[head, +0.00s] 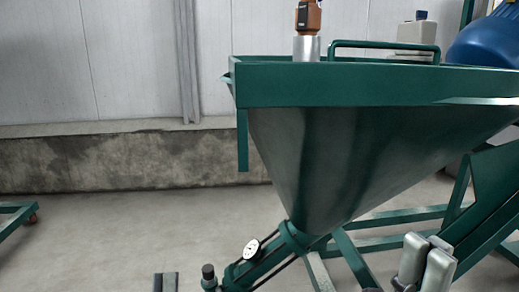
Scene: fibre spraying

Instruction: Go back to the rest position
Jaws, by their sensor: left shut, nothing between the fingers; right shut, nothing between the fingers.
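My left gripper (165,282) shows only as fingertips at the bottom edge, left of centre. They are close together with nothing between them, over the floor. My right gripper (425,262) is at the lower right, its grey fingers shut and empty, in front of the green frame. Both grippers are low in the view and apart from each other. Most of both arms is out of view.
A green funnel hopper (340,150) fills the middle and right. A gauge (251,249) sits on its lower outlet. A blue drum (487,42) and white canister (416,32) stand behind. A green cart (15,215) is at far left. Floor (110,225) at left is clear.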

